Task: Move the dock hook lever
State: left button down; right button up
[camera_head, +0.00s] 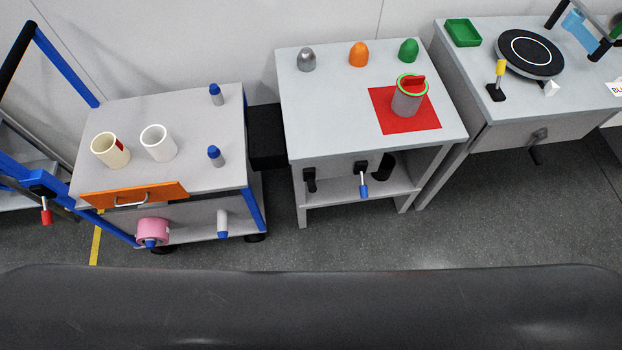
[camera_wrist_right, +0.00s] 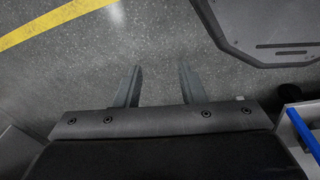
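Several levers show in the head view, and none is labelled as the dock hook lever. One with a blue grip (camera_head: 363,187) hangs from a black mount on the middle table's front, between two black fittings. One with a red grip (camera_head: 46,215) hangs from a blue bracket at the cart's left. One with a yellow grip (camera_head: 500,68) stands upright on a black base on the right table. My right gripper (camera_wrist_right: 158,84) shows in the right wrist view, fingers apart and empty over grey floor. My left gripper is not in view.
The cart (camera_head: 205,120) carries two cups and two blue-topped pegs. A black block (camera_head: 267,138) sits between cart and middle table (camera_head: 300,115). The right table (camera_head: 480,130) holds a green tray and a black turntable. Floor in front of the tables is clear.

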aim_at(311, 182)
jog(key=shift+c, duration=0.5)
